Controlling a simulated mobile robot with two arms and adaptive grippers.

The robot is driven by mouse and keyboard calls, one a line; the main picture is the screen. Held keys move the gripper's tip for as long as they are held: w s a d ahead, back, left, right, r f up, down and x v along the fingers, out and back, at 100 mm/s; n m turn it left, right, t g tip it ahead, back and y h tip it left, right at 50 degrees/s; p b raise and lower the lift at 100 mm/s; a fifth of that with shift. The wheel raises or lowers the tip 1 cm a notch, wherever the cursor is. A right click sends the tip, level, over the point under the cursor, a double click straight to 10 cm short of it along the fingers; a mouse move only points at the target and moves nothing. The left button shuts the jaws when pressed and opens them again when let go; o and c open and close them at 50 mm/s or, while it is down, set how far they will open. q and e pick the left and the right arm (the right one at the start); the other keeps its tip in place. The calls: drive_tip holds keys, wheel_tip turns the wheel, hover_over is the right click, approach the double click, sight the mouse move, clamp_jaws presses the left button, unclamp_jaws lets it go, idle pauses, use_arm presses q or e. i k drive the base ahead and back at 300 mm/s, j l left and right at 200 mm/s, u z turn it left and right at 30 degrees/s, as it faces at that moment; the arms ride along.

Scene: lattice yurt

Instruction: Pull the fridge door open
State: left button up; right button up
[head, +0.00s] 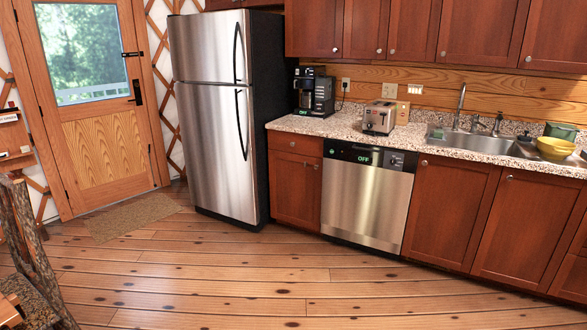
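The stainless steel fridge (207,130) stands left of the counter in the head view. Its upper door (203,47) and its taller lower door (207,150) both look closed. Each door has a black curved handle on its right edge: the upper handle (237,52) and the lower handle (241,124). The dark side of the fridge faces right. Neither of my grippers shows in this view, and nothing touches the fridge.
Wooden floor (250,285) lies clear before the fridge. A mat (132,216) lies by the wooden door (98,100) at left. A rustic chair (30,255) stands at lower left. A dishwasher (365,197) and cabinets (295,188) line the right, under a speckled counter (340,122).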

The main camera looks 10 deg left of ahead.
sight(215, 121)
drive_tip(key=i+j+u, duration=0.3)
drive_tip(key=i, duration=0.3)
drive_tip(key=i+j+u, duration=0.3)
drive_tip(key=i, duration=0.35)
drive_tip(key=i+u, duration=0.3)
drive_tip(key=i, duration=0.3)
